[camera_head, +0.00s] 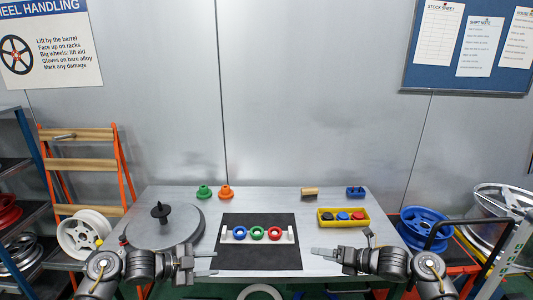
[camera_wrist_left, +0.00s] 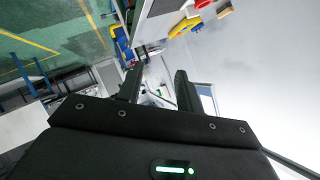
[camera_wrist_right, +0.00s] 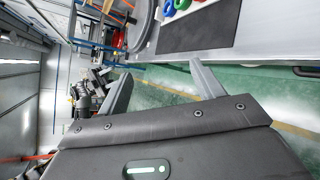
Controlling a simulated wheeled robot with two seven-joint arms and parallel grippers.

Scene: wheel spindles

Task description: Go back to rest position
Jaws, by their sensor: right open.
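My left gripper (camera_head: 214,263) is at the front of the table, left of the black mat. Its two fingers stand apart with nothing between them; they also show apart in the left wrist view (camera_wrist_left: 158,88). My right gripper (camera_head: 318,251) is at the front edge, right of the mat, and points inward. Its fingers are apart and empty in the right wrist view (camera_wrist_right: 160,80).
A grey round plate (camera_head: 148,236) with a black spindle (camera_head: 161,212) is at left. A green part (camera_head: 204,192) and orange part (camera_head: 226,192) stand behind. A yellow tray (camera_head: 358,222), wooden block (camera_head: 310,192) and blue block (camera_head: 355,192) are at right. Wheels flank the table.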

